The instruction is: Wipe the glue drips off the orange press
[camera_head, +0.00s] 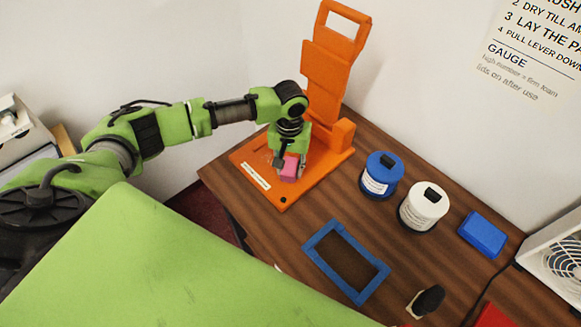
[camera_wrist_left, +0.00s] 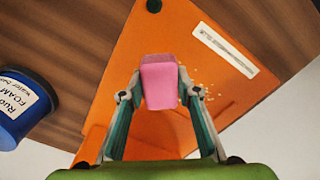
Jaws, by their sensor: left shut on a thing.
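The orange press (camera_head: 322,72) stands at the back of the wooden counter, its lever upright and its flat base in front. The base also shows in the left wrist view (camera_wrist_left: 170,38). My left gripper (camera_head: 284,165) is shut on a pink block (camera_head: 291,168), probably a sponge, over the base. In the left wrist view the pink block (camera_wrist_left: 159,84) sits between the fingertips; I cannot tell whether it touches the base. Small pale glue drips (camera_wrist_left: 208,92) lie on the base just right of the block, near a white label strip (camera_wrist_left: 225,50). My right gripper is not in view.
Right of the press stand a blue tub (camera_head: 381,175) and a white tub (camera_head: 423,206). A white fan (camera_head: 557,256) is at the right edge.

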